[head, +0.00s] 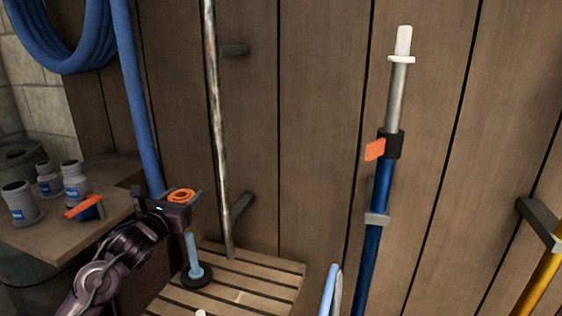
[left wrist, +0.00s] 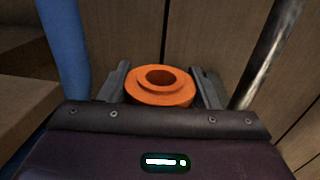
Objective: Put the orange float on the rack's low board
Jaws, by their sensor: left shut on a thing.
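The orange float (head: 181,195) is a stepped round piece with a hole in its middle. My left gripper (head: 183,200) is shut on it, and the float (left wrist: 160,86) sits between the two fingers (left wrist: 161,90) in the left wrist view. The rack's low board (head: 262,283) is pale and slatted, against the plank wall. In the head view the gripper and float appear above its back left part. A light blue stem with a dark round base (head: 196,275) shows below the gripper; I cannot tell whether it joins the float. My right gripper is not in view.
A wooden shelf (head: 40,240) at the left bears several grey bottles (head: 20,203) and an orange and blue item (head: 85,207). A blue pole (head: 374,240) stands to the right. The board's right part looks clear.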

